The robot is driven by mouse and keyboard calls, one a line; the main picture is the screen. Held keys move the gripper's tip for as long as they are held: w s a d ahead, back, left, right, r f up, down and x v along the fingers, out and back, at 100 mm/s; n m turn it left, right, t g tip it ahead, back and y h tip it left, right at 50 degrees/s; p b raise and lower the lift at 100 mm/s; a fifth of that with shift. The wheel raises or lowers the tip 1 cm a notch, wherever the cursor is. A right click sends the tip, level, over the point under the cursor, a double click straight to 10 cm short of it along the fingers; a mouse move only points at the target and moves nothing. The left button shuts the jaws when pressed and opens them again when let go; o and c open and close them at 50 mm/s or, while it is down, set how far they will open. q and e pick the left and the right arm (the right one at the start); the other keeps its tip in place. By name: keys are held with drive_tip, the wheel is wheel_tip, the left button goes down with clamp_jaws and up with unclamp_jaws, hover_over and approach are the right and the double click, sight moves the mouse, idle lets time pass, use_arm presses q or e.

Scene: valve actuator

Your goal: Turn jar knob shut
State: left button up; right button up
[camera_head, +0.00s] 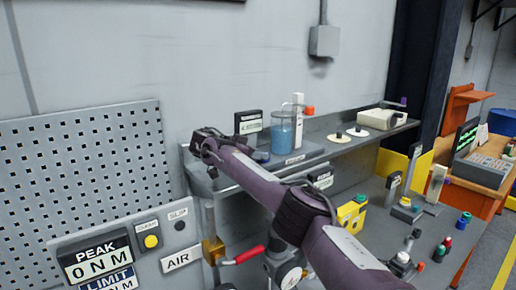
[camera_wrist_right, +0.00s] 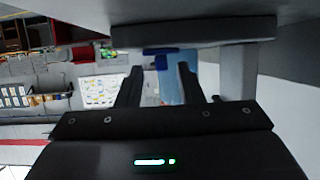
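The jar (camera_head: 283,133), clear with blue liquid in it, stands on the grey wall shelf. A dark blue-grey rounded part (camera_head: 261,156) sits low at its left side and looks like the knob. My right gripper (camera_head: 205,146) is left of the jar at the shelf's left end, partly hidden by its own wrist. In the right wrist view my right gripper (camera_wrist_right: 160,80) has its two dark fingers apart. A dark blue part (camera_wrist_right: 161,62) and a lighter blue surface (camera_wrist_right: 176,88) show between and beyond the fingers; contact cannot be told. My left gripper is not in view.
A dark labelled box (camera_head: 248,122) stands behind the jar, and a white post (camera_head: 298,103) beside it. White discs (camera_head: 345,135) and a beige device (camera_head: 381,119) lie farther right on the shelf. A red-handled valve (camera_head: 250,255) and a yellow box (camera_head: 352,214) are below.

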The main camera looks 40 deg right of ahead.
drive_tip(key=shift+w+d+f, duration=0.15)
drive_tip(key=shift+d+f, duration=0.05)
drive_tip(key=shift+d, duration=0.05)
drive_tip(key=shift+f, duration=0.1)
drive_tip(key=shift+c, duration=0.4)
clamp_jaws()
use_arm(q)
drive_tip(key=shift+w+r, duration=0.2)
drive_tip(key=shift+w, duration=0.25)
